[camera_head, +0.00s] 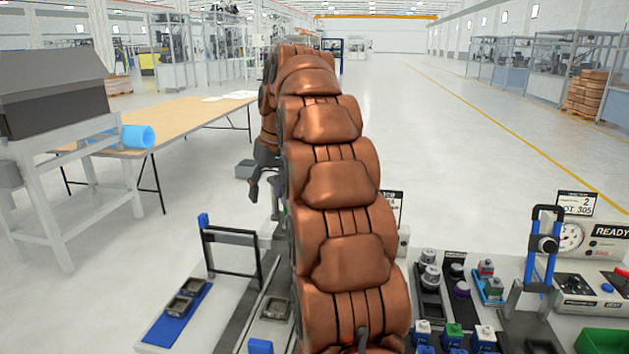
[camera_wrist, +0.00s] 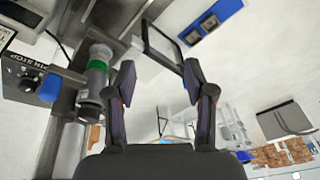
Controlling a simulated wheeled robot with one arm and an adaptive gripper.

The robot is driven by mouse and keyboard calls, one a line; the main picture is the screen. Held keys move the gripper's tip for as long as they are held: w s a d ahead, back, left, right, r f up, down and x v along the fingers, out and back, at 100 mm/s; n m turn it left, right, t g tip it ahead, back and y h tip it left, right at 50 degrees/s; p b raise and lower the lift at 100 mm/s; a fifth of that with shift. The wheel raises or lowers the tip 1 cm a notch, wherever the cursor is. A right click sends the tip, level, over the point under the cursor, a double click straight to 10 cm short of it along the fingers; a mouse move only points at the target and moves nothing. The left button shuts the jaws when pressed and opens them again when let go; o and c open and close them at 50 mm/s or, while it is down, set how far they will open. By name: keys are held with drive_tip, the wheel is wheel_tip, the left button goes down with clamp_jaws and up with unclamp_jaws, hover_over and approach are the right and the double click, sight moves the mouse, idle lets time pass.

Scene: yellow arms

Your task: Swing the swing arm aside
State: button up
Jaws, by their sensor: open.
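My gripper (camera_head: 264,192) hangs open, partly hidden behind my copper-coloured arm. In the wrist view its two dark fingers (camera_wrist: 159,72) stand wide apart with nothing held between them. A black bar frame with a blue end (camera_head: 231,237) stands at the lower left in the head view; it may be the swing arm, but I cannot tell for sure. It also shows in the wrist view (camera_wrist: 161,44), beyond and between the fingertips, apparently apart from them. A grey post with a green ring (camera_wrist: 98,67) stands left of the fingers in the wrist view.
A blue tray with dark square parts (camera_head: 168,329) lies beside the frame. A blue-and-black upright fixture (camera_head: 542,250) and a gauge panel (camera_head: 572,238) stand at the right. A wooden table (camera_head: 190,120) is at the back left. Open floor lies behind the bench.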

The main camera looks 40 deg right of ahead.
drive_tip(key=d+r+t+h, duration=0.1)
drive_tip(key=d+r+t, duration=0.1)
drive_tip(key=d, duration=1.6)
drive_tip(key=shift+w+b+x, duration=0.25)
drive_tip(key=shift+b+x, duration=0.9)
drive_tip(key=shift+x, duration=1.45)
drive_tip(key=shift+d+b+x, duration=0.2)
drive_tip(key=shift+b+x, duration=0.15)
drive_tip(key=shift+x, duration=0.9)
drive_tip(key=shift+w, duration=0.1)
drive_tip(key=shift+c, duration=0.3)
clamp_jaws()
